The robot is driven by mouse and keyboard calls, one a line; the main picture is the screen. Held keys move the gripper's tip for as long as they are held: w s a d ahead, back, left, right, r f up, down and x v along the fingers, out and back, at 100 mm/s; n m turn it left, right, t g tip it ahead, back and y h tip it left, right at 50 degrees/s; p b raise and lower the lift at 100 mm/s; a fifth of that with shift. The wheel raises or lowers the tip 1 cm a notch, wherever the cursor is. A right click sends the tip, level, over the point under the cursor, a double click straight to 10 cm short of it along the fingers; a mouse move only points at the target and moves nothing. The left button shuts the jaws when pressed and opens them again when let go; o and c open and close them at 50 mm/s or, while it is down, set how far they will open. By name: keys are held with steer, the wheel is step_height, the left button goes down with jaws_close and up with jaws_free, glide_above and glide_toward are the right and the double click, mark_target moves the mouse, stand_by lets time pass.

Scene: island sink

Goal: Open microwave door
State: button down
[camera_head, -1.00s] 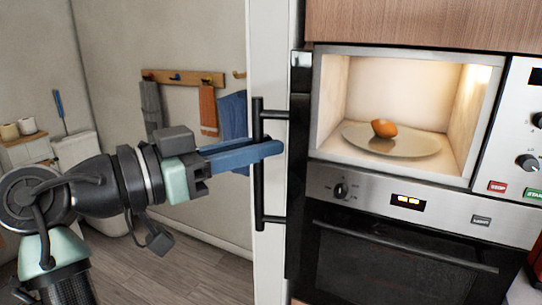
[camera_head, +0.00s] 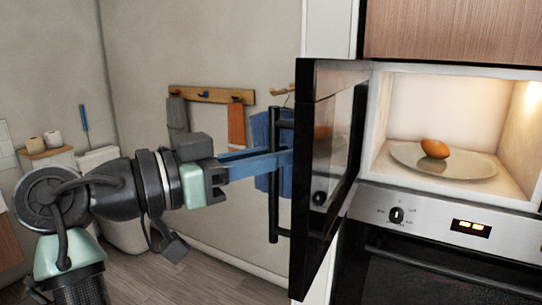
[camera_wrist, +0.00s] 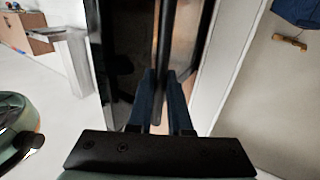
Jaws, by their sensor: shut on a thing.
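The microwave door (camera_head: 306,170) stands open, swung out to the left of the lit cavity (camera_head: 450,105). Its black vertical bar handle (camera_head: 273,200) is on the door's outer face. My gripper (camera_head: 285,158), with blue fingers, is shut on the handle near its upper half. In the wrist view my two fingers (camera_wrist: 160,95) lie on either side of the dark handle bar, partly hiding it. Inside the cavity an orange-brown egg-like thing (camera_head: 434,148) rests on a round plate (camera_head: 470,167).
An oven with a steel control panel (camera_head: 435,217) is below the microwave. A wooden cabinet panel (camera_head: 460,30) is above. On the left, a wall rack (camera_head: 210,95) holds towels, and a toilet stands near the wall. Open floor (camera_head: 170,275) lies between.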

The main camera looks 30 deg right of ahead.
steer(key=shift+d, duration=0.1)
steer(key=c, duration=0.8)
jaws_free()
steer(key=shift+d, duration=0.1)
steer(key=shift+c, duration=0.2)
steer(key=shift+a, duration=0.2)
steer(key=a+b, duration=0.2)
steer(key=a, duration=1)
steer(key=shift+s+a+b, duration=0.25)
steer(key=shift+a+b, duration=0.1)
